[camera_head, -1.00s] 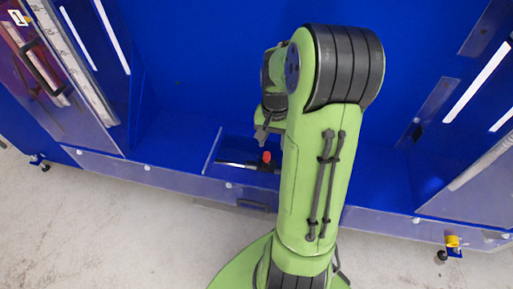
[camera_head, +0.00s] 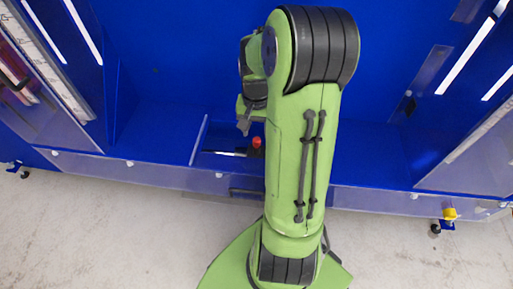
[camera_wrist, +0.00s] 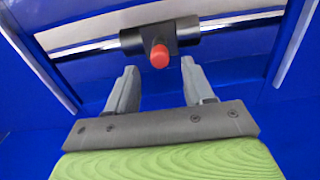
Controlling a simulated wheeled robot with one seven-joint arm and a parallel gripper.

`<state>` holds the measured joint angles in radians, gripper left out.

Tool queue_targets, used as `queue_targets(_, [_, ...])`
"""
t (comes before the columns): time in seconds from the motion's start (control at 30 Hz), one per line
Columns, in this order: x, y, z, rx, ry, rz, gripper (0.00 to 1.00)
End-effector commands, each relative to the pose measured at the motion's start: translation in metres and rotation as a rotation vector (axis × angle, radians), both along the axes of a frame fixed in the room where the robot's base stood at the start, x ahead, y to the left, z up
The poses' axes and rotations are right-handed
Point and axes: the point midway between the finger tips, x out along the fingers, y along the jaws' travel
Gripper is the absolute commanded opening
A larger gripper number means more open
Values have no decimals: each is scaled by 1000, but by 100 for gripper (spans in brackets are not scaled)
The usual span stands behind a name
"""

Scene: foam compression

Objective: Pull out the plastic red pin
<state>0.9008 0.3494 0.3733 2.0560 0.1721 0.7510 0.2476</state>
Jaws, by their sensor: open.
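The red pin (camera_head: 257,141) sticks out of a dark block on a metal rod, low in the blue machine, just left of my arm. In the wrist view the red pin (camera_wrist: 159,56) points toward the camera from the black block (camera_wrist: 184,33). My gripper (camera_wrist: 158,82) is open and empty, its two grey fingers on either side of the pin's line in that picture and apart from it. In the head view my gripper (camera_head: 244,127) hangs just above and left of the pin, partly hidden by my arm.
The metal rod (camera_wrist: 83,49) runs sideways through the block. Blue walls and raised edges (camera_head: 199,139) flank the recess holding it. Clear panels (camera_head: 75,165) stand along the machine's front. A yellow-topped fitting (camera_head: 449,214) sits at the right.

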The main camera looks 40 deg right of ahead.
Motion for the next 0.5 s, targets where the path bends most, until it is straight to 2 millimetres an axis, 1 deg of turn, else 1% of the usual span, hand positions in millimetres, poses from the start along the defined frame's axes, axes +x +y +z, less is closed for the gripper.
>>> queue_targets(0.03, [0,0,-15,1,1,-1,52])
queue_targets(0.23, [0,0,-42,1,1,0,52])
queue_targets(0.33, [0,0,-50,1,0,0,52])
queue_targets(0.5, [0,0,-50,1,-1,0,52])
